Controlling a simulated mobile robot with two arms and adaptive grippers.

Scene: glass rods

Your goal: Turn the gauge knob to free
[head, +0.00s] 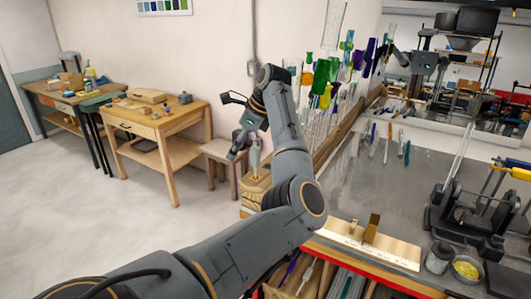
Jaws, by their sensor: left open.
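A pale wooden board with a marked scale (395,250) lies at the near edge of the grey worktop, and I take it for the gauge. An upright brass-coloured plate (372,228) stands on it, with a small knob-like piece (352,227) just left of the plate. I cannot read the knob's setting. My left gripper (233,154) is open and empty, pointing down, well to the left of the gauge and beyond it. It is apart from the gauge, and my left arm's elbow lies between them in the picture. My right gripper is out of view.
A wooden stool (222,155) is beside my gripper. A dark clamp fixture (475,215), a jar (440,257) and a yellow-filled bowl (466,270) are at right. The worktop's middle (385,180) is mostly clear.

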